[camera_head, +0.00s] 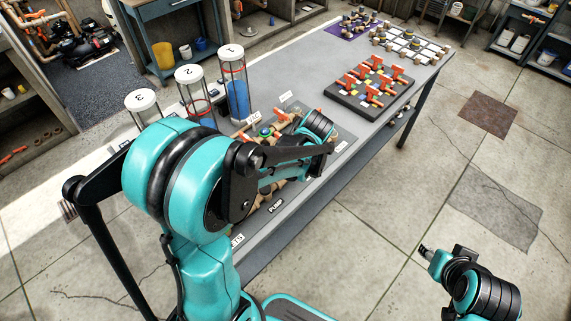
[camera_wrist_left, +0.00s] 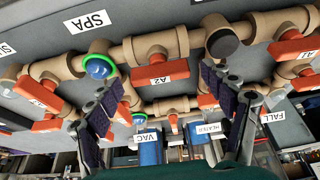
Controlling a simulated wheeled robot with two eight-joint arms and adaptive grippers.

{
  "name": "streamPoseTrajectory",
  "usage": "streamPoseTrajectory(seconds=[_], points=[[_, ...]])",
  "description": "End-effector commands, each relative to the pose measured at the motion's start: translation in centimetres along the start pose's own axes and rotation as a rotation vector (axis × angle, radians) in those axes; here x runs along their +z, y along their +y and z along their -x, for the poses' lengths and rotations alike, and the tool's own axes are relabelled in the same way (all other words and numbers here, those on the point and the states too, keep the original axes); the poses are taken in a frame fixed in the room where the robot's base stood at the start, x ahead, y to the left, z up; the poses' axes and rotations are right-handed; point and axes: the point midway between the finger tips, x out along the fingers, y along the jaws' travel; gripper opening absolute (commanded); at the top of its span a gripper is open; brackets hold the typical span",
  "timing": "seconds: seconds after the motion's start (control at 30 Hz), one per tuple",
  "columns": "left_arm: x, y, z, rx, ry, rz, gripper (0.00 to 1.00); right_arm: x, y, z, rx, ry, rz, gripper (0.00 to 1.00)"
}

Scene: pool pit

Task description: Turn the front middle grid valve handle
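The valve grid is a black board (camera_head: 338,91) with several orange-red T-shaped handles, on the far half of the grey table in the head view. A handle on its near side (camera_head: 373,96) shows, but I cannot tell for sure which one is front middle. My left gripper (camera_wrist_left: 160,82) is open and empty in the wrist view, its dark-padded fingers apart. It is over the tan pipe assembly (camera_wrist_left: 155,48), short of the grid. In the head view my left arm hides most of this gripper. My right gripper (camera_head: 427,252) is low over the floor, away from the table; its fingers are unclear.
Clear numbered cylinders (camera_head: 234,85) stand along the table's left side. The pipe assembly has orange handles, one labelled A2 (camera_wrist_left: 160,77). A white tile board (camera_head: 410,48) and a purple mat (camera_head: 346,33) lie beyond the grid. Bare tabletop (camera_head: 300,75) lies left of the grid.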

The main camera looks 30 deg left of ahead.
Motion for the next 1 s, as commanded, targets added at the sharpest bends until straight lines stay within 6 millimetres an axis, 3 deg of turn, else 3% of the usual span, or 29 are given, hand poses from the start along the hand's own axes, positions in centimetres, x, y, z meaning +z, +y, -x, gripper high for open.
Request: streamPoseTrajectory(seconds=[0.27, 0.7, 1.0], points=[[0.0, 0.0, 1.0, 0.001, 0.001, -0.002, 0.81, 0.0, 0.0, 0.0, 0.000, 0.000, 0.000, 0.40], [0.0, 0.0, 9.8, 0.001, 0.000, -0.002, 0.81, 0.0, 0.0, 0.0, 0.000, 0.000, 0.000, 0.40], [0.0, 0.0, 12.0, 0.000, 0.000, 0.000, 0.81, 0.0, 0.0, 0.0, 0.000, 0.000, 0.000, 0.40]])
